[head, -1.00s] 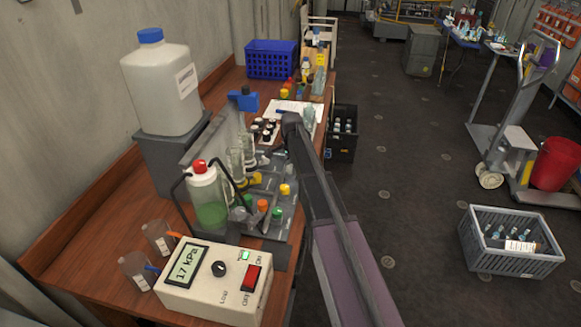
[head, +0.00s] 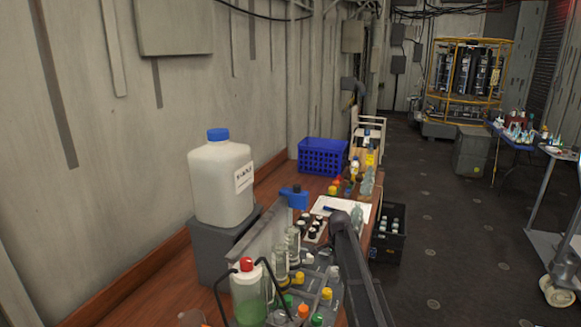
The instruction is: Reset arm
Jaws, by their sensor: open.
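My arm (head: 356,262) rises from the lower edge of the head view and ends in a dark rounded joint over the bench. My gripper cannot be made out; whatever lies beyond that joint is hidden. Just left of the arm stands a grey rack (head: 272,240) with clear cylinders (head: 293,243) and several coloured caps. A bottle of green liquid with a red cap (head: 249,300) stands at its near end.
A large white jug (head: 221,185) stands on a grey block (head: 217,246) by the wall. A blue basket (head: 322,157), a paper sheet (head: 348,209) and small bottles sit farther along the bench. A dark crate (head: 388,247) is on the floor. Open floor (head: 450,220) lies to the right.

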